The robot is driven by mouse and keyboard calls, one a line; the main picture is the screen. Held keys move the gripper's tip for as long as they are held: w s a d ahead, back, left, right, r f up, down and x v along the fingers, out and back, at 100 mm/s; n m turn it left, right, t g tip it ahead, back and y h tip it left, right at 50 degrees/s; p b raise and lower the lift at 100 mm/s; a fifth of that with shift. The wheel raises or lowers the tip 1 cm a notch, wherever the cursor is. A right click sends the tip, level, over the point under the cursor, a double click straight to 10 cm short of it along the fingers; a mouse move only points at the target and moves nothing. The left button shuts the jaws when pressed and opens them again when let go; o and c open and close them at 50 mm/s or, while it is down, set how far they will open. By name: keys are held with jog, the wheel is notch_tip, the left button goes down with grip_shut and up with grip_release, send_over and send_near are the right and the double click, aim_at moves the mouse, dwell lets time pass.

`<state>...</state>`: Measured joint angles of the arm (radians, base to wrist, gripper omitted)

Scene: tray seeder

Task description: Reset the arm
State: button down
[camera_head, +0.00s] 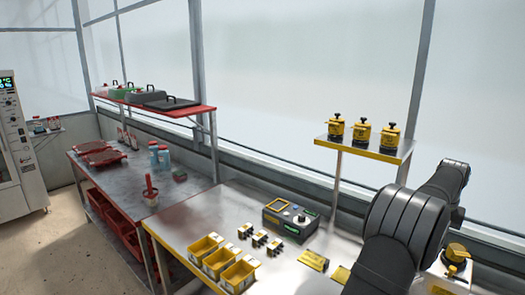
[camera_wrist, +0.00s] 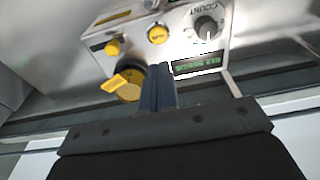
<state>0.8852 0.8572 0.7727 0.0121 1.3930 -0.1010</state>
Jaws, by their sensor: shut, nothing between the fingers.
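My arm (camera_head: 405,225) reaches in from the lower right in the head view, bent over the right end of the bench. My gripper (camera_wrist: 158,88) shows in the wrist view, its blue-grey fingers closed together with nothing held. Its fingertips are in front of a metal control panel (camera_wrist: 140,33) with a COUNT dial (camera_wrist: 206,27), a green display (camera_wrist: 197,64), two yellow buttons and a yellow lever knob (camera_wrist: 125,84). The fingers overlap the panel's lower edge beside the knob; I cannot tell whether they touch. In the head view the fingers are hidden.
A steel bench (camera_head: 190,227) holds yellow bins (camera_head: 222,263), small yellow-and-white parts (camera_head: 260,238) and a grey box (camera_head: 290,221) with a green display. Yellow-and-black canisters (camera_head: 361,134) stand on a raised shelf (camera_head: 355,149). A machine part with a yellow top (camera_head: 457,252) is right of my arm.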

jog(key=shift+f, duration=4)
jog(key=shift+r, duration=0.1)
jog(key=s+a+r+h, duration=0.1)
jog(key=a+r, duration=0.2)
jog(key=r, duration=0.4)
jog(key=s+a+r+h, duration=0.1)
jog(key=a+r+h, duration=0.1)
jog(key=r, duration=0.5)
jog(key=shift+a, duration=0.9)
jog(key=shift+r, duration=0.1)
